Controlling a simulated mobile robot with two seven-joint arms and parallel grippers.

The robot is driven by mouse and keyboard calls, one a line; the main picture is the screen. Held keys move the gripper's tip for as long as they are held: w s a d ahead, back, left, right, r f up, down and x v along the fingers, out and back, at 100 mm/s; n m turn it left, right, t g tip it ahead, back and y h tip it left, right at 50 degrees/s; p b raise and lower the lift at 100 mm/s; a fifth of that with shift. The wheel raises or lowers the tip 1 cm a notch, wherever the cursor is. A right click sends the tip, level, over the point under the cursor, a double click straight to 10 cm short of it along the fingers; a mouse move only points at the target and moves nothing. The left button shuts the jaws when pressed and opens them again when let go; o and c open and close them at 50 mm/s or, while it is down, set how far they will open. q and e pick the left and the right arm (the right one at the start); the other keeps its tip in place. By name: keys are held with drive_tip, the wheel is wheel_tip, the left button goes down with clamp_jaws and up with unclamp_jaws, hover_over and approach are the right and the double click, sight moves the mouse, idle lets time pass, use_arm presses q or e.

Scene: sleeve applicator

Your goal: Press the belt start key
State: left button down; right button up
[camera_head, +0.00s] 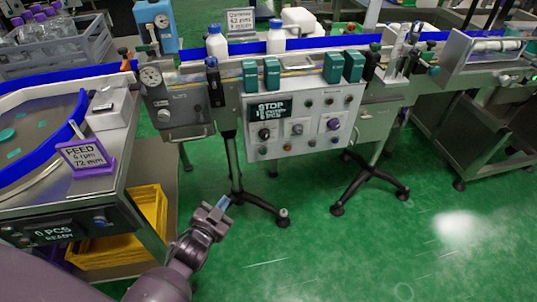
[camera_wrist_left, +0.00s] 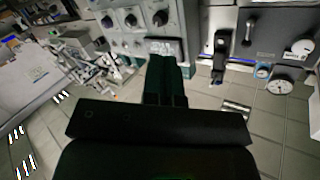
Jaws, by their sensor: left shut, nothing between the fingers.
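The control panel (camera_head: 318,112) is a pale box on the conveyor's front, with a dark display (camera_head: 269,110) reading STOP on its top line, several knobs and rows of small round buttons. Which button is the belt start key cannot be told; the labels are too small. My left gripper (camera_head: 222,205) is shut and empty, below and left of the panel and apart from it. In the left wrist view its fingers (camera_wrist_left: 165,80) are together, pointing toward the panel (camera_wrist_left: 125,18), whose display (camera_wrist_left: 165,46) lies just beyond the tips. My right gripper is not in view.
A conveyor (camera_head: 300,46) carries white bottles (camera_head: 217,42) behind the panel. Stand legs (camera_head: 255,200) spread below it. A feed table (camera_head: 95,190) with a purple-framed FEED sign (camera_head: 84,157) and yellow crate (camera_head: 150,222) are at the left. Green floor on the right is clear.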

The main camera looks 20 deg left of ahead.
use_arm(q)
drive_tip(key=w+d+f+m+t+h+b, duration=0.1)
drive_tip(key=w+d+f+m+h+b, duration=0.1)
drive_tip(key=w, duration=0.6)
drive_tip(key=w+d+f+m+t+h+b, duration=0.1)
drive_tip(key=w+d+f+m+h+b, duration=0.1)
drive_tip(key=w, duration=0.6)
drive_tip(key=d+f+m+b, duration=0.1)
drive_tip(key=d+b, duration=0.1)
drive_tip(key=d, duration=0.1)
drive_tip(key=shift+d+f+t, duration=0.35)
drive_tip(key=shift+d+t, duration=0.05)
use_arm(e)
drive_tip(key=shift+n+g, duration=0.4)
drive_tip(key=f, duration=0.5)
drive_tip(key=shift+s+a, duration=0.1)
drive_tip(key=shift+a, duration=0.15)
